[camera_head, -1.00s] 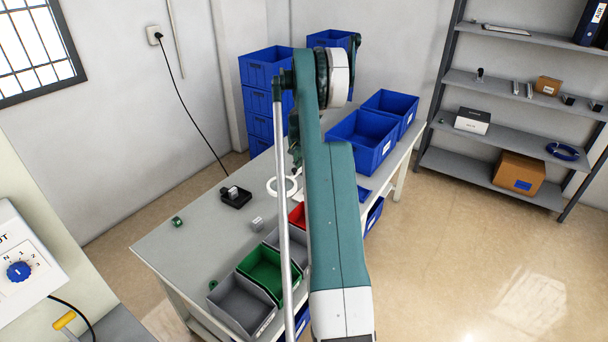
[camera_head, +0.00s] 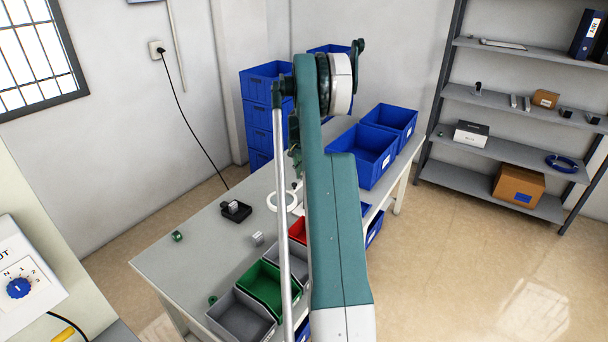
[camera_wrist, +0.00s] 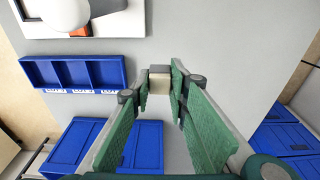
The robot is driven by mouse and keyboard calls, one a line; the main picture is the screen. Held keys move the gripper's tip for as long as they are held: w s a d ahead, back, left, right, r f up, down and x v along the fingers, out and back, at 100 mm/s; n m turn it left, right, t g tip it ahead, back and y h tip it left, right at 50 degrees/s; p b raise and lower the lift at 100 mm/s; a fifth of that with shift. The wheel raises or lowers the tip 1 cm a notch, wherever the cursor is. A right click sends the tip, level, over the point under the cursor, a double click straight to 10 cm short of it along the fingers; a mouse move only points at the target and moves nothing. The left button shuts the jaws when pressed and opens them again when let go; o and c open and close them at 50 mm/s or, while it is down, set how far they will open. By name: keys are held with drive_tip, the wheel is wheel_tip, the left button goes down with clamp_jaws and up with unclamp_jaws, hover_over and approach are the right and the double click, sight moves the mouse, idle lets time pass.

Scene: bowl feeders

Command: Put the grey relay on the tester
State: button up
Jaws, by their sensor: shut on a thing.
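My gripper (camera_wrist: 160,82) is shut on a small grey block (camera_wrist: 159,80), seemingly the grey relay, with a darker top and pale front, between the fingertips in the wrist view. In the head view my own arm hides the gripper and the held block. A black device (camera_head: 236,212), apparently the tester, sits on the table with a cord leading toward it from the wall socket; a grey block (camera_head: 234,207) stands on it. Another small grey block (camera_head: 257,239) lies on the table nearer the bins. The black device cannot be made out in the wrist view.
Grey (camera_head: 241,318), green (camera_head: 275,287) and red bins line the table's front edge. Small green parts (camera_head: 177,236) lie on the left of the table. Large blue bins (camera_head: 364,150) stand at the far end. A blue three-compartment tray (camera_wrist: 75,72) shows in the wrist view.

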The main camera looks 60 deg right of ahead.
idle(0.5)
